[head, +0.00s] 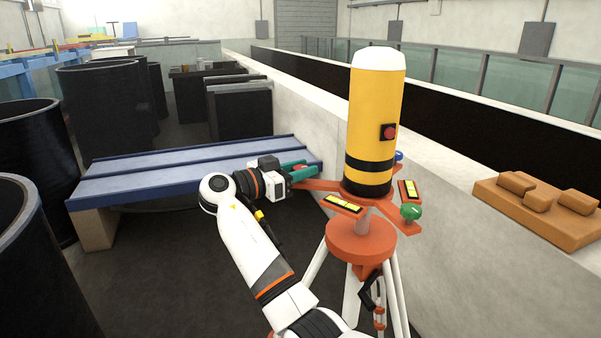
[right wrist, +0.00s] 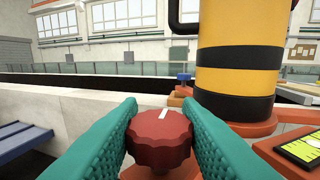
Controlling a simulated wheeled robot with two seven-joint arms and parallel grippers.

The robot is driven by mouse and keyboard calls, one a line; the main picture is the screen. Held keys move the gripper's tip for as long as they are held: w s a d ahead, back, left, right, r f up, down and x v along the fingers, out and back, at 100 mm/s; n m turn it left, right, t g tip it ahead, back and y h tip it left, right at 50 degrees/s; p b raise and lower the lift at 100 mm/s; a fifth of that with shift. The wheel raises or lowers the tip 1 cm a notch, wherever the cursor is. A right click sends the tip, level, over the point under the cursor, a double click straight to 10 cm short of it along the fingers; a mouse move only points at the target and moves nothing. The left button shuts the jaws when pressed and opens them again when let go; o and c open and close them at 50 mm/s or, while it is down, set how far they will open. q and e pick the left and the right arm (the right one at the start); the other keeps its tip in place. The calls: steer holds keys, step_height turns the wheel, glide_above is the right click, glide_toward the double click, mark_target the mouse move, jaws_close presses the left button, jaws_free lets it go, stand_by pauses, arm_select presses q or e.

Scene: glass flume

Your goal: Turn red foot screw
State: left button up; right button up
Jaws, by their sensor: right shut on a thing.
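The red foot screw (right wrist: 160,138) is a ribbed knob with a white mark on top, in the middle of the right wrist view. My right gripper (right wrist: 161,130) has its green fingers on both sides of the knob and is shut on it. In the head view my right gripper (head: 297,170) is at the left arm of the orange instrument base (head: 318,185), and the knob is mostly hidden by the fingers. The yellow and black instrument (head: 374,125) stands upright on the base. A green screw (head: 411,212) and a blue screw (head: 399,155) sit on the other arms. My left gripper is out of view.
Orange tripod head (head: 361,240) and white legs stand below the base. Two level vials (head: 343,203) lie on the base. A blue bench (head: 130,185) is behind my arm. Orange-brown blocks (head: 537,198) lie on the wall ledge at right. Black tubs (head: 105,108) stand at left.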

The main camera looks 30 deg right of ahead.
steer(key=n+t+b, duration=0.2)
steer(key=t, duration=0.1)
steer(key=n+t+b, duration=0.1)
steer(key=shift+f+t+y, duration=0.25)
steer(key=shift+t+y, duration=0.05)
steer(key=n+t+y+b, duration=0.1)
steer(key=t, duration=0.1)
steer(key=shift+r+n+t, duration=0.15)
steer(key=shift+n+t, duration=0.15)
steer(key=shift+n, duration=0.1)
steer(key=shift+r+n+t+y+b, duration=0.15)
steer(key=shift+n+t+y+b, duration=0.2)
steer(key=shift+n+t+y, duration=0.65)
steer(key=n+t+y+p, duration=0.1)
steer(key=n+t+y, duration=0.1)
steer(key=t, duration=0.1)
steer(key=shift+r+t, duration=0.15)
steer(key=shift+t, duration=0.15)
steer(key=n+t+y+p, duration=0.2)
steer(key=shift+r+n+y, duration=0.1)
steer(key=shift+n+y, duration=0.2)
steer(key=shift+y, duration=0.1)
steer(key=shift+n+t+y+p, duration=0.7)
steer(key=shift+n+y+p, duration=0.2)
steer(key=shift+y, duration=0.4)
steer(key=shift+f, duration=0.2)
